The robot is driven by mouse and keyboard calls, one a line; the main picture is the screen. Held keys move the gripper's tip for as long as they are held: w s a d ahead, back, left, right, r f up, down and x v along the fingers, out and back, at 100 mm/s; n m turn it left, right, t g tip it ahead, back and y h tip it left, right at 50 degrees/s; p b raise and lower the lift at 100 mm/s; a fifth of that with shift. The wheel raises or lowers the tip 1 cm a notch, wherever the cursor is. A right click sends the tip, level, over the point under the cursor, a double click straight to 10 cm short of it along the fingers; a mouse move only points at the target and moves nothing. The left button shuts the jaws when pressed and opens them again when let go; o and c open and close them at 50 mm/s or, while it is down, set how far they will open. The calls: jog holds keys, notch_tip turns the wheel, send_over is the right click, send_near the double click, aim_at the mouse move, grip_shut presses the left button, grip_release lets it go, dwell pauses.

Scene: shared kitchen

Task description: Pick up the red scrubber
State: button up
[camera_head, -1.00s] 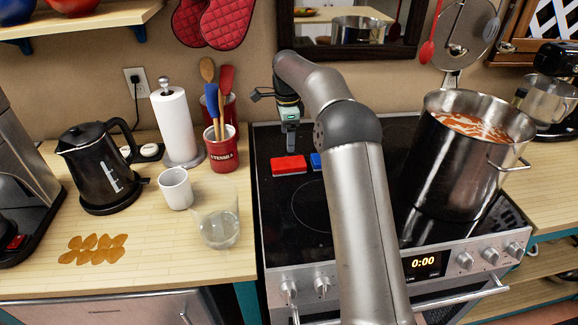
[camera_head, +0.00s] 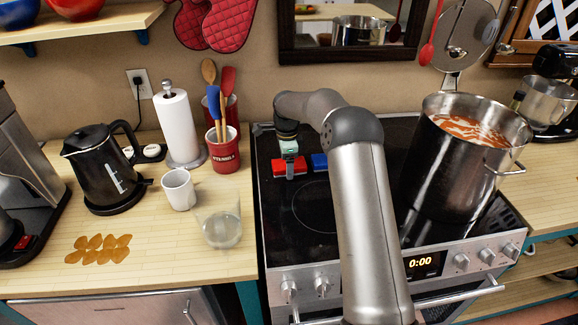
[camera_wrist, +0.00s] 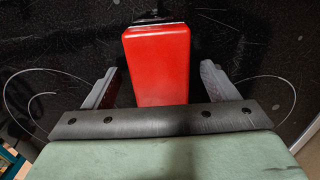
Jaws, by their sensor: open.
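The red scrubber (camera_head: 280,168) lies on the black cooktop near its back left, with a blue scrubber (camera_head: 319,161) just to its right. In the wrist view the red scrubber (camera_wrist: 158,65) reaches between the two open fingers of my gripper (camera_wrist: 156,86), with a small gap on each side. In the head view my gripper (camera_head: 290,170) points down at the red scrubber and covers part of it. The fingertips' height above the cooktop is hard to tell.
A large pot of red soup (camera_head: 460,160) stands on the right of the cooktop (camera_head: 317,205). A utensil crock (camera_head: 222,150), paper towel roll (camera_head: 177,128), white mug (camera_head: 178,189), glass (camera_head: 221,230) and black kettle (camera_head: 98,165) stand on the left counter.

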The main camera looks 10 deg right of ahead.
jog(key=c, duration=1.1)
jog(key=shift+r, duration=0.15)
